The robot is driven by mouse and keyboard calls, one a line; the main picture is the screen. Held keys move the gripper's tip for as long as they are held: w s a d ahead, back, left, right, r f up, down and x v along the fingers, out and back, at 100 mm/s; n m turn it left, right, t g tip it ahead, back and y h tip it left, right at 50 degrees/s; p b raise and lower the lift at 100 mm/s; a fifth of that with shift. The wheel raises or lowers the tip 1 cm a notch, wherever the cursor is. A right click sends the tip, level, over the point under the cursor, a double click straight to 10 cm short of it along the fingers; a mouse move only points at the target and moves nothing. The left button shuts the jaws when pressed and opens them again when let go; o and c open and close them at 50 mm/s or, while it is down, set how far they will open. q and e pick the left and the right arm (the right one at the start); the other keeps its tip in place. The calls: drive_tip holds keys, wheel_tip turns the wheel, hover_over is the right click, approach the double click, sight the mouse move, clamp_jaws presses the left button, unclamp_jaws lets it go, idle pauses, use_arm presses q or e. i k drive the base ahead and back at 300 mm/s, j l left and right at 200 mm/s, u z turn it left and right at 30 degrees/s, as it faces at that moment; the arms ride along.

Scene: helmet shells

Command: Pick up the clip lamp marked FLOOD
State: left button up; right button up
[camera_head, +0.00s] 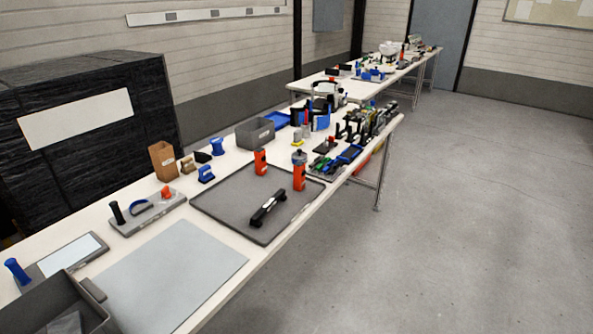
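No clip lamp marked FLOOD can be made out in the head view; any lettering is too small to read. Several small items that might be clip lamps stand near the table's back edge: a blue one (206,173), a tan one (187,164), a black one (203,157) and another blue one (217,146). I cannot tell which of them, if any, is the lamp. Neither of my grippers is in view.
A long white table (85,218) runs away to the right. A grey mat (170,275) lies bare. A grey bin (50,310) stands front left. Open floor (450,220) lies right.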

sight(298, 180)
drive_tip(key=i+l+u, duration=0.25)
drive_tip(key=i+l, duration=0.3)
drive_tip(key=i+l+u, duration=0.25)
drive_tip(key=i+l, duration=0.25)
drive_tip(key=l, duration=0.2)
drive_tip(key=i+l+u, duration=0.25)
drive_tip(key=i+l, duration=0.2)
drive_tip(key=l, duration=0.3)
drive_tip(key=i+l+u, duration=0.15)
drive_tip(key=l, duration=0.25)
